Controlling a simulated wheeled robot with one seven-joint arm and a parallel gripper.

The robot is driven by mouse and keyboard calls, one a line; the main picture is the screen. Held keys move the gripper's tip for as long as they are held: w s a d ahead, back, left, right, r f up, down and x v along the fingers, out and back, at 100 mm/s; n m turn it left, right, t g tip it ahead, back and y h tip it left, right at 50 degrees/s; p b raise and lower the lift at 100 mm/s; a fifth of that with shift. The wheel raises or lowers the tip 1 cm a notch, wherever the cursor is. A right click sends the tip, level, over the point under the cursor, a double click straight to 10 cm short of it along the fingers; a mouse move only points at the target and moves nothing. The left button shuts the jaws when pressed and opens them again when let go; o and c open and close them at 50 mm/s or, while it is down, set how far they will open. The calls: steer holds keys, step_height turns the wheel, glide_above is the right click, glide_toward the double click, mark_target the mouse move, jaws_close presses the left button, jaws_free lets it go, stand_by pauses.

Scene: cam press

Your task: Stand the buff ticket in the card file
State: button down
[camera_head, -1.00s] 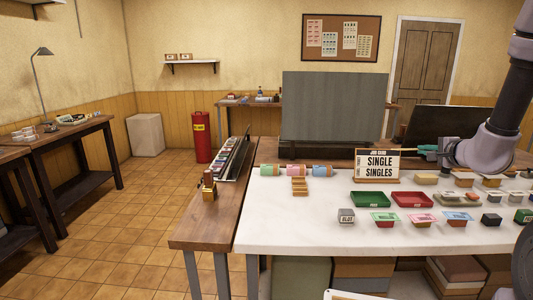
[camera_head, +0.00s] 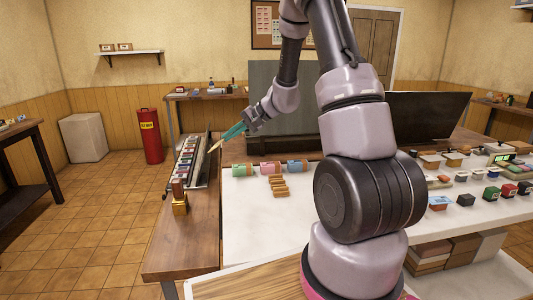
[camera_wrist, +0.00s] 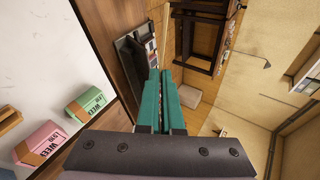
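My gripper (camera_head: 228,136), with teal fingers, is near the left end of the white table. Its fingers look shut on the thin buff ticket (camera_head: 215,146), which sticks out beyond the fingertips, tilted downward, in the head view. The card file (camera_head: 190,160), a long dark rack with a row of coloured cards, stands on the wooden side bench. The ticket's end is close to the file's right side; I cannot tell whether they touch.
Green, pink and blue rolls (camera_head: 270,168) and a small orange-brown rack (camera_head: 279,186) sit on the white table (camera_head: 260,225). A brass-and-wood stamp (camera_head: 180,197) stands on the bench (camera_head: 175,240) in front of the file. A grey panel (camera_head: 283,100) stands behind. My arm hides the table's middle.

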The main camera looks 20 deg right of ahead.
steer(key=s+d+f+n+g+h, duration=0.25)
steer(key=f+n+g+h, duration=0.45)
steer(key=n, duration=0.5)
steer(key=w+d+f+n+h, duration=0.1)
steer(key=d+n+h, duration=0.1)
steer(key=d+n, duration=0.7)
steer(key=shift+w+d+n, duration=0.2)
steer(key=shift+d+n, duration=0.2)
steer(key=shift+d, duration=1)
steer(key=shift+s+a+f, duration=0.1)
steer(key=shift+s+f, duration=0.05)
steer(key=shift+f, duration=1.2)
steer(key=shift+s+f, duration=0.15)
steer(key=shift+f, duration=1.2)
steer(key=shift+s+f, duration=0.15)
steer(key=shift+f, duration=1.15)
